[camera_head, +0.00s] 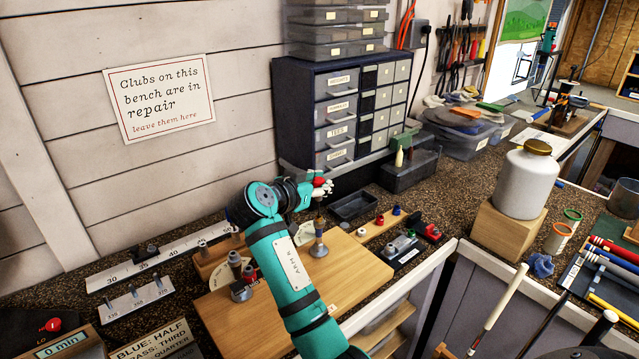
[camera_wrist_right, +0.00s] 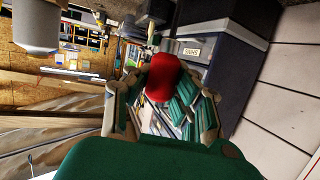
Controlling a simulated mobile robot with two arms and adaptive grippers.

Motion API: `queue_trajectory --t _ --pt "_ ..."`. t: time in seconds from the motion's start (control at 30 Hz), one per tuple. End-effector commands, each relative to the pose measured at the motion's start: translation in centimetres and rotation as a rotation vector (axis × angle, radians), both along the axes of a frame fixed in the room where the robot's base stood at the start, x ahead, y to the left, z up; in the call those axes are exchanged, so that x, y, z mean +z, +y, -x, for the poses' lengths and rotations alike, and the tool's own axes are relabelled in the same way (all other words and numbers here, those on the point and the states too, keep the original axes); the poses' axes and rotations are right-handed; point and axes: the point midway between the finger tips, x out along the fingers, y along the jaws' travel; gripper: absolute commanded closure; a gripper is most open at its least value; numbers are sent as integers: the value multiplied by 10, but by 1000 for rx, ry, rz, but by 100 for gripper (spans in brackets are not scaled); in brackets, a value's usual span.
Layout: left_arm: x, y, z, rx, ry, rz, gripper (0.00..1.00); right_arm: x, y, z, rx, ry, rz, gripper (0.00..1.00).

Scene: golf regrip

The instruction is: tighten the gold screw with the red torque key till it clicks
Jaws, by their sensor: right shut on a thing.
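The red torque key (camera_head: 319,182) is in my right gripper (camera_head: 324,190), above the wooden board (camera_head: 345,279). In the right wrist view the red handle (camera_wrist_right: 162,78) sits between the two fingers of the same gripper, which is shut on it. Below the gripper a thin upright stem (camera_head: 319,226) with gold-coloured and dark parts stands on a round metal foot (camera_head: 318,250) on the board. I cannot make out the gold screw separately, nor whether the key touches it. My left gripper is not in view.
A metal fixture (camera_head: 241,287) stands at the board's left. A wooden strip with coloured knobs (camera_head: 380,220) and a dark tray (camera_head: 353,206) lie to the right. The drawer cabinet (camera_head: 335,116) stands close behind. The board's front right is mostly clear.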

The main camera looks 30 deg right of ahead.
Motion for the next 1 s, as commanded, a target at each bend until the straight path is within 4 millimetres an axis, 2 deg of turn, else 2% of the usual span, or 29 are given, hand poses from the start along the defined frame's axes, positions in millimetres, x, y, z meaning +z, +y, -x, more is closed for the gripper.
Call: queue_trajectory --t 0.27,0.3,0.5,0.77,0.87,1.0 --pt "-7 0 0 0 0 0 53 -8 0 0 0 0 0 100" --pt "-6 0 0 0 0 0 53 -6 0 0 0 0 0 78" --pt "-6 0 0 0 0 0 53 -6 0 0 0 0 0 53" --pt "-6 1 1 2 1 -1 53 -6 1 0 0 0 -1 53" --pt "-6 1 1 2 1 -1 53 -4 8 3 2 0 -1 53" --pt "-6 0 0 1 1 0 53 2 28 11 4 -1 -3 53"
